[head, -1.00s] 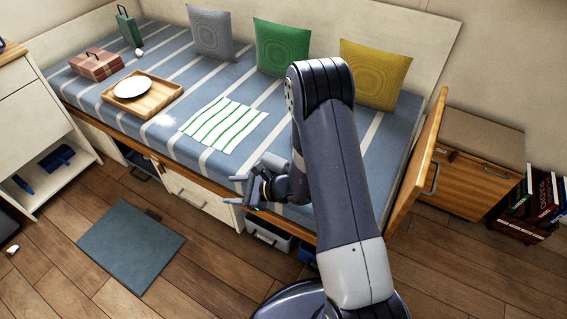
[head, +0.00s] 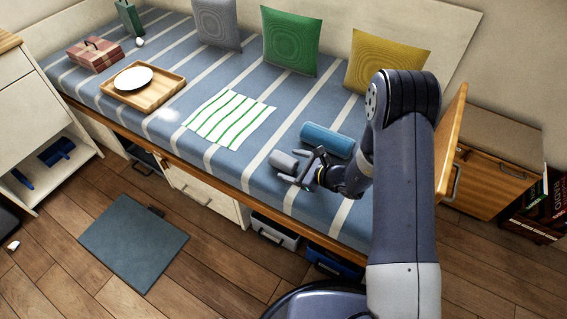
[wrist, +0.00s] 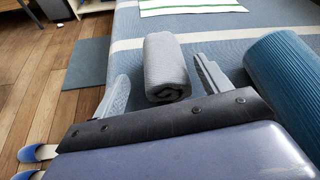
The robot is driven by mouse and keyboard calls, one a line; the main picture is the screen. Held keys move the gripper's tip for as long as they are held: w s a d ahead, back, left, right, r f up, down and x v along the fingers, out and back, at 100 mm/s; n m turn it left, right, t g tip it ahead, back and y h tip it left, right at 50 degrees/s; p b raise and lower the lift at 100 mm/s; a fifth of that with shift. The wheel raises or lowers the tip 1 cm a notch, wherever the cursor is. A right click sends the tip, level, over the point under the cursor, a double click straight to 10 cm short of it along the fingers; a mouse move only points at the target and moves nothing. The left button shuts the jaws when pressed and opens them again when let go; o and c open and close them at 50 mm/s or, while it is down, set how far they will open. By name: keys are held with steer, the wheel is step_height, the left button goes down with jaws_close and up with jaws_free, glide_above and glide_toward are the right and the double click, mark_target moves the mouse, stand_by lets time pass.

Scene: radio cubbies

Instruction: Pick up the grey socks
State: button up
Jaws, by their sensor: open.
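The grey socks (head: 285,162) are a small rolled grey bundle lying on the blue striped bed (head: 245,165), near its front edge. In the wrist view the rolled grey socks (wrist: 166,68) lie just beyond my gripper, between the lines of its two fingers, with their dark coiled end toward me. My gripper (head: 299,170) is open and empty close to the socks in the head view. In the wrist view my gripper (wrist: 162,82) has its fingers spread apart on either side of the near end of the roll. I cannot tell whether they touch it.
A larger blue roll (head: 327,140) lies right behind the socks, close to the right finger in the wrist view (wrist: 288,75). A striped green-white cloth (head: 230,118) and a wooden tray (head: 168,92) lie left. An open wooden door (head: 452,140) stands at the right.

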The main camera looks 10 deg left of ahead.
mark_target(283, 162)
steer(key=x, duration=0.4)
steer(key=shift+w+a+f+b, duration=0.1)
steer(key=shift+w+a+b, duration=0.05)
steer(key=shift+b, duration=0.2)
steer(key=shift+c, duration=0.3)
steer(key=c, duration=0.7)
